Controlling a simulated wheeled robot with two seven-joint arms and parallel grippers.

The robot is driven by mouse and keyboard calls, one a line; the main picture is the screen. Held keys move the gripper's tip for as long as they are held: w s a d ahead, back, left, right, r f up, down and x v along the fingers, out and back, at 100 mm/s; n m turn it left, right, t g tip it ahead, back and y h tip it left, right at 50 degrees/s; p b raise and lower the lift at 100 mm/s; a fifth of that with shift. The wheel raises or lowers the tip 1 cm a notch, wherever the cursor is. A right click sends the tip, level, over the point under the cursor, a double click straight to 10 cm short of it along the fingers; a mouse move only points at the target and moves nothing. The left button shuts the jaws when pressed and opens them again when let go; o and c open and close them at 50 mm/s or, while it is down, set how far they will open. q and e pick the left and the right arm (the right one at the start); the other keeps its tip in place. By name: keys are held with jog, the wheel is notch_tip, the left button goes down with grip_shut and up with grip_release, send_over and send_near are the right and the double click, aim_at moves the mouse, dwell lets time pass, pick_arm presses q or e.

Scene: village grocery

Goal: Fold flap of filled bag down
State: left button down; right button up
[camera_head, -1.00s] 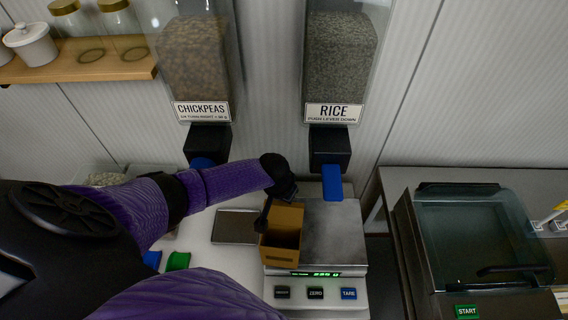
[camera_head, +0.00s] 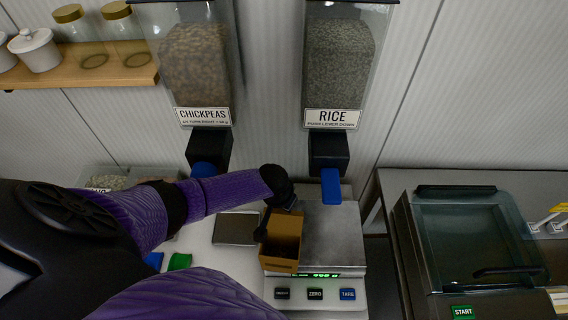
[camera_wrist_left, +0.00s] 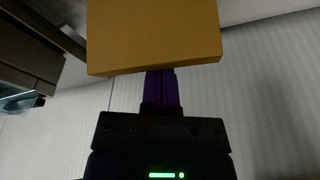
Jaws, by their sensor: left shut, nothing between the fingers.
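The brown paper bag (camera_head: 284,254) stands upright on the left part of the scale's steel plate (camera_head: 333,235). Its mouth is open and its tall back panel, the flap, stands up. What is inside is too dark to tell. My left gripper (camera_head: 265,226) is shut and empty at the bag's upper left edge; whether it touches the bag is unclear. A flat brown face of the bag (camera_wrist_left: 154,35) fills the top of the left wrist view, above the dark gripper body. My right gripper is not in view.
The rice dispenser's blue lever (camera_head: 331,187) hangs just behind the scale, and the chickpea dispenser (camera_head: 203,116) is to its left. A grey pad (camera_head: 236,229) lies left of the bag. A glass-lidded machine (camera_head: 468,235) stands at right. The right part of the scale plate is clear.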

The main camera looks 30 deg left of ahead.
pick_arm(q)
jog(key=w+a+b, duration=0.3)
jog(key=w+b, duration=0.2)
jog(key=shift+w, duration=0.25)
jog(key=shift+f+b, duration=0.45)
jog(key=shift+f, duration=0.15)
